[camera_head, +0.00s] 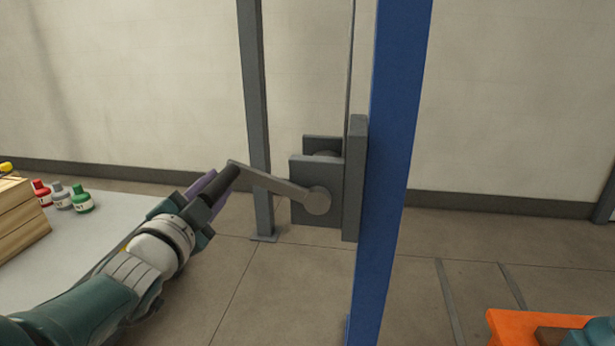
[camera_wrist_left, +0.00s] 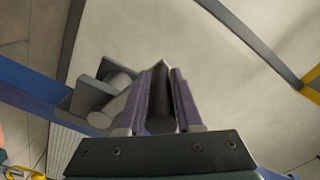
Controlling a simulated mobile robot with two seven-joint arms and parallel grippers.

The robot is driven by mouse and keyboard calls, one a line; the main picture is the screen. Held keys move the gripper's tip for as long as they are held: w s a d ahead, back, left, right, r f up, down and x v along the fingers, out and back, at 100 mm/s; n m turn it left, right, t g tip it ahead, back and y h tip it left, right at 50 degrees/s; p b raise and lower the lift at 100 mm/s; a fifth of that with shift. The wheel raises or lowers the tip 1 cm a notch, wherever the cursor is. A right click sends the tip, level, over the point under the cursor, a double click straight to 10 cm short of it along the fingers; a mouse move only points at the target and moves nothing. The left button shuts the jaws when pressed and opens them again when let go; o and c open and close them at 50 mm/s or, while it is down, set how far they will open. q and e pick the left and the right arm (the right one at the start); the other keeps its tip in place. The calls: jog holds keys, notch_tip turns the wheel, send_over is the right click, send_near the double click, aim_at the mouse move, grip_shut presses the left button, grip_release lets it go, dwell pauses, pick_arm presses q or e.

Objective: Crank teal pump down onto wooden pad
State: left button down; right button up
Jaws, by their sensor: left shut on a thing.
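The crank has a grey arm (camera_head: 275,184) and a dark grip (camera_head: 228,175). The arm runs from the hub on a grey winch box (camera_head: 330,172), which is fixed to a blue post (camera_head: 392,150). My left gripper (camera_head: 212,187) is shut around the grip, to the left of the box. In the left wrist view the dark grip (camera_wrist_left: 160,100) lies between the two purple fingers. A teal shape (camera_head: 597,333) on an orange part (camera_head: 510,325) is cut off at the bottom right, and I cannot tell if it is the pump. No wooden pad is identifiable.
A pale bench (camera_head: 110,225) on the left holds stacked wooden boards (camera_head: 22,218) and red, grey and green (camera_head: 80,200) bottles. A thin grey post (camera_head: 254,110) stands behind the crank. The floor right of the blue post is mostly clear.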

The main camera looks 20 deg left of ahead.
pick_arm(q)
jog(key=shift+w+d, duration=0.1)
jog(key=shift+d, duration=0.4)
jog(key=c, duration=1)
grip_release()
jog(key=shift+o, duration=0.7)
jog(key=shift+d, duration=0.15)
jog(key=shift+o, duration=1.4)
jog(key=shift+s, duration=0.25)
jog(key=p+v, duration=0.3)
jog(key=v, duration=0.6)
jog(key=shift+s, duration=0.2)
